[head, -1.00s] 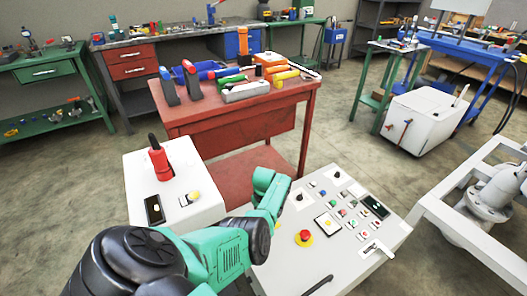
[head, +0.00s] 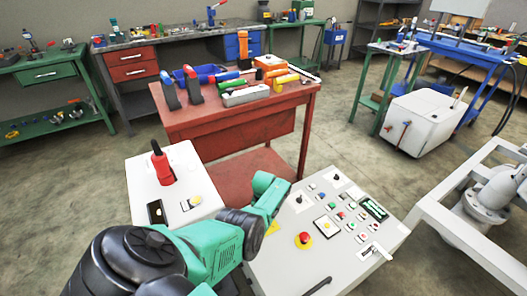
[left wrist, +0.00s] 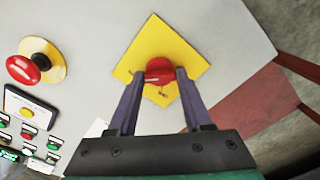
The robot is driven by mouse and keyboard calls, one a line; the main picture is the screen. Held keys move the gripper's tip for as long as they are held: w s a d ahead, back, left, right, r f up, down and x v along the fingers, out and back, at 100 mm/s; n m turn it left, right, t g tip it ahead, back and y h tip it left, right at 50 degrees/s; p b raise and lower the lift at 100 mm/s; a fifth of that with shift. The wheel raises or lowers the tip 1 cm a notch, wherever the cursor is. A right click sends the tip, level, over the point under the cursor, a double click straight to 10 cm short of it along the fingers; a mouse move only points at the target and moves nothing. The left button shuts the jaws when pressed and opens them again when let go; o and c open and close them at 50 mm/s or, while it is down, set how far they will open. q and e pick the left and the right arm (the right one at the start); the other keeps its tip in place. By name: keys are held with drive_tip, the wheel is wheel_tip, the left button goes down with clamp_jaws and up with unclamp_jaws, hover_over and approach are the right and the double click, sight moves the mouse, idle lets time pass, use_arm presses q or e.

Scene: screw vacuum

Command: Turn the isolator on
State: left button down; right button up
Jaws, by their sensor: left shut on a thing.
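The isolator (left wrist: 159,68) is a red rotary knob on a yellow square plate (left wrist: 188,58), fixed to the pale control panel. In the left wrist view my left gripper (left wrist: 158,78) has one finger on each side of the knob and is shut on it. In the head view a small yellow corner of the plate (head: 273,228) shows beside my green arm; the knob and my fingertips are hidden behind the arm. My right gripper is in neither view.
The control panel (head: 288,262) also carries a red emergency button (head: 304,238), several small buttons and a display with green text (head: 374,208). A white box (head: 190,163) with a red lever (head: 162,166) stands to its left. A red table (head: 250,108) stands behind.

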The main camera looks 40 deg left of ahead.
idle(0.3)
use_arm(q)
drive_tip(key=shift+c, duration=1.6)
unclamp_jaws()
drive_tip(key=shift+r, duration=0.1)
wheel_tip(320, 180, up, 7)
drive_tip(key=p, duration=0.5)
drive_tip(key=shift+r+p, duration=0.2)
drive_tip(key=shift+p, duration=0.15)
wheel_tip(320, 180, up, 7)
drive_tip(key=p, duration=0.2)
drive_tip(key=shift+s+f, duration=0.1)
